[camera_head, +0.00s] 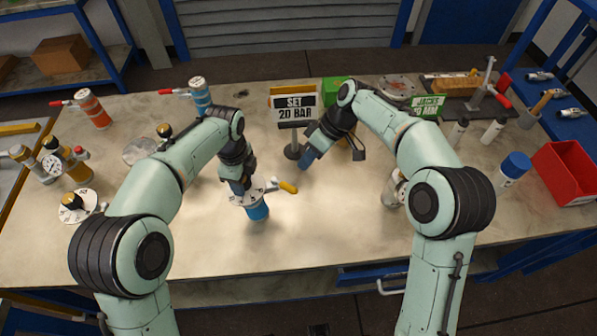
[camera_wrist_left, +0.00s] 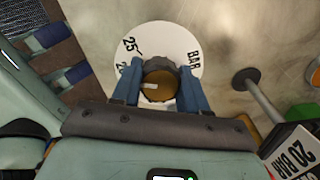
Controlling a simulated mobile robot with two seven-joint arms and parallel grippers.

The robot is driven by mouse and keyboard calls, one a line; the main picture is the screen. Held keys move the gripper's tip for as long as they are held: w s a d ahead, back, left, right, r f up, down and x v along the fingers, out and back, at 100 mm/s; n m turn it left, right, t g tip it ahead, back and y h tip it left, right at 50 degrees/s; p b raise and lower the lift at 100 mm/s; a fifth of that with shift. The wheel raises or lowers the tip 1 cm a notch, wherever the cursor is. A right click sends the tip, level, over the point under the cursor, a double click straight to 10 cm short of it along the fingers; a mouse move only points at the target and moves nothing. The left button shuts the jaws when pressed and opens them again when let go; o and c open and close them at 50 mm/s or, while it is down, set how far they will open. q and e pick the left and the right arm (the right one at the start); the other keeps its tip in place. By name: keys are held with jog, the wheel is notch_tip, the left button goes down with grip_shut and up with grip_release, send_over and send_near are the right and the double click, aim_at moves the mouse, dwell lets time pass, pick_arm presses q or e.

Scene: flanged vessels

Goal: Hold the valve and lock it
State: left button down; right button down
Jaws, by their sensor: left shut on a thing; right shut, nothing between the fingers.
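The valve (camera_head: 258,211) stands upright near the middle of the table, with a blue body, a pale dial plate on top and a yellow-tipped lever (camera_head: 288,187) sticking out to the right. In the left wrist view the white dial (camera_wrist_left: 180,42) shows "25" and "BAR". My left gripper (camera_head: 238,188) is over the valve, its blue fingers shut on the brass knob (camera_wrist_left: 159,84) at the dial's middle. The knob is hidden in the head view. My right gripper (camera_head: 306,162) is shut and empty, above the table right of the valve and apart from it.
A "SET 20 BAR" sign (camera_head: 294,104) stands behind the grippers. Other vessels and gauges, including an orange one (camera_head: 93,108), stand at the left. A red bin (camera_head: 566,172) and blue-capped bottle (camera_head: 513,168) are at the right. The front middle of the table is clear.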

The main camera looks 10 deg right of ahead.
aim_at(290, 188)
jog(key=shift+s+a+f, duration=0.4)
jog(key=shift+s+a, duration=0.3)
jog(key=shift+s+a+f, duration=0.35)
jog(key=shift+s+a, duration=0.3)
jog(key=shift+s, duration=0.05)
jog(key=shift+s+a+m+t, duration=0.2)
jog(key=shift+s+m+t, duration=0.35)
jog(key=shift+m, duration=0.25)
jog(key=shift+s+a+m+t+h, duration=0.15)
jog(key=shift+s+a+m+t, duration=0.1)
jog(key=shift+s+m+t, duration=0.25)
jog(key=shift+s+a+m+t+h, duration=0.15)
jog(key=shift+s+a+m+t, duration=0.1)
jog(key=shift+m, duration=0.45)
jog(key=shift+s+a+f, duration=0.1)
jog(key=shift+s+a, duration=0.55)
jog(key=shift+a, duration=0.15)
jog(key=shift+w, duration=0.1)
